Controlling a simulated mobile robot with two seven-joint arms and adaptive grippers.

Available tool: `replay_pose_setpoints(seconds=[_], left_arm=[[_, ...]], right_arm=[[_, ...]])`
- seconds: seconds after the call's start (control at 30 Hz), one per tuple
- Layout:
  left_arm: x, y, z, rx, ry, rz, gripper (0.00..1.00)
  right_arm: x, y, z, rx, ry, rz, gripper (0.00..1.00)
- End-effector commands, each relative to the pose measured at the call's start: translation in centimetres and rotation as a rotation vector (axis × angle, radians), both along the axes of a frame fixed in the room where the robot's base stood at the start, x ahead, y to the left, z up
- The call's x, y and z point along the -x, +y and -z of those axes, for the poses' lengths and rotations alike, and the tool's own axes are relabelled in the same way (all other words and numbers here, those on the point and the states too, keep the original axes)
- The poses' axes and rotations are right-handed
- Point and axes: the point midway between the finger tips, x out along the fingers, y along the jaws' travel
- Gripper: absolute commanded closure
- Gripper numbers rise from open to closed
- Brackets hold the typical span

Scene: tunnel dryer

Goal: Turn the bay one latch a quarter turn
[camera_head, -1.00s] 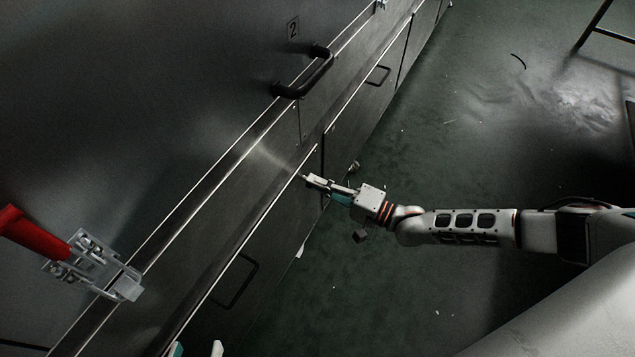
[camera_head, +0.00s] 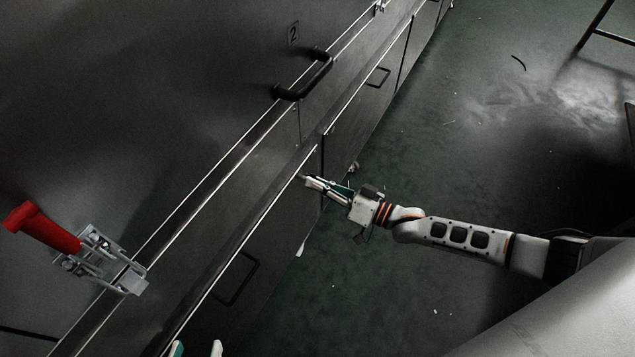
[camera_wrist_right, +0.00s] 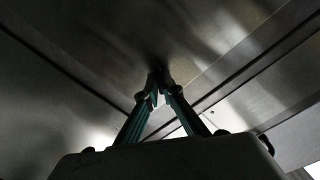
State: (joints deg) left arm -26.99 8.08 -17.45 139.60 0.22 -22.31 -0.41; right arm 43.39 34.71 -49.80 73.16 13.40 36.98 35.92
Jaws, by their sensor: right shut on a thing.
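My right gripper (camera_head: 307,180) reaches from the right to the metal front of the dryer (camera_head: 262,160). In the right wrist view its two fingers (camera_wrist_right: 158,82) come together against the panel, shut on a small dark thing. This appears to be the bay one latch; the fingertips hide most of it, so its angle cannot be told. My left gripper (camera_head: 197,349) shows only its two fingertips at the bottom edge in the head view, apart, with nothing seen between them.
A clamp with a red handle (camera_head: 42,227) sits at the left. A black bar handle (camera_head: 305,80) stands out below a plate marked 2 (camera_head: 293,33). Lower panels carry thin handles (camera_head: 378,76). The green floor (camera_head: 440,150) right of the dryer is mostly clear.

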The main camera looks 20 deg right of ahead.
Motion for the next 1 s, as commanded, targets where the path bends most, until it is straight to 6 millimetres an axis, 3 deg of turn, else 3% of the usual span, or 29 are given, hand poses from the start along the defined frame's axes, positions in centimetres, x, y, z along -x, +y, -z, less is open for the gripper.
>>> replay_pose_setpoints(seconds=[0.5, 1.0], left_arm=[[0.34, 0.25, 0.48, -0.013, 0.011, 0.002, 0.60], [-0.18, 0.31, 0.10, -0.014, -0.002, 0.002, 0.60]], right_arm=[[0.11, 0.05, 0.18, 0.344, -0.264, -0.001, 1.00], [0.13, 0.00, 0.25, 0.472, -0.363, -0.001, 1.00]])
